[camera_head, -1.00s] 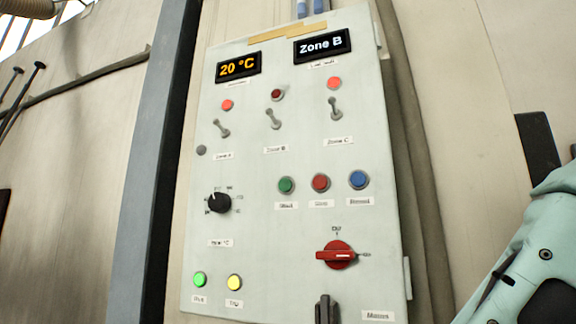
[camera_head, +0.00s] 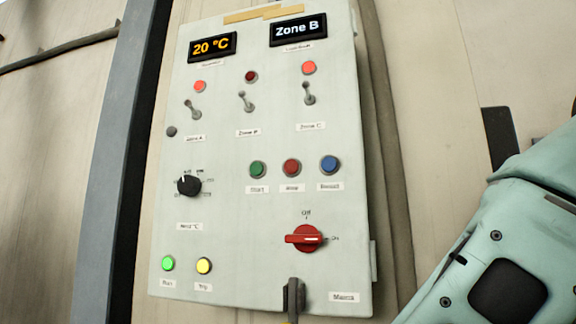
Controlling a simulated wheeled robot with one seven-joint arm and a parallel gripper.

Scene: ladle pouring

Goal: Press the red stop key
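The red stop key (camera_head: 291,167) is a round button in the middle row of the pale control panel (camera_head: 225,235), between a green key (camera_head: 257,169) and a blue key (camera_head: 329,165). The label under it is blurred. No fingertips show clearly. A pale green arm link of mine (camera_head: 530,220) fills the lower right.
The panel carries displays reading "20 °C" (camera_head: 212,47) and "Zone B" (camera_head: 298,30), several toggle switches, a black knob (camera_head: 188,185) and a red rotary switch (camera_head: 304,239). A green lamp (camera_head: 167,263) and a yellow lamp (camera_head: 204,265) are lit. A dark post (camera_head: 105,200) stands left.

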